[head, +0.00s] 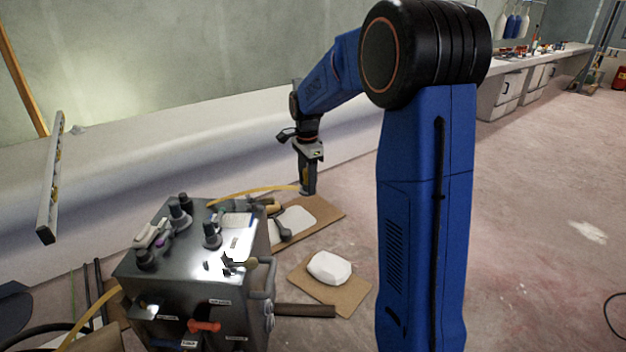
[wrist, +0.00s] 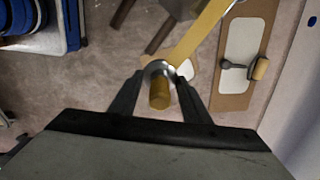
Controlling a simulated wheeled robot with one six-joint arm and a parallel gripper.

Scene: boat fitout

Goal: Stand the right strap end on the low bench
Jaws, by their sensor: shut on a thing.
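My gripper (head: 307,190) reaches down over the floor behind the metal box. In the wrist view my gripper (wrist: 160,92) is shut on a strap end (wrist: 159,94), a short brass-coloured cylinder with a grey ring above it. A flat yellow strap (wrist: 203,28) runs from the ring toward the top of that view. In the head view the yellow strap (head: 250,191) stretches left from the gripper to above the metal box. I cannot tell for certain which surface is the low bench. The held end's lower tip is not clear in the head view.
A metal box (head: 150,268) with knobs and fittings stands at front left. Cardboard sheets lie on the floor, one with a white pad (head: 298,217), one with a white block (head: 330,267). A long workbench (head: 510,68) stands at the back right. The floor at right is largely clear.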

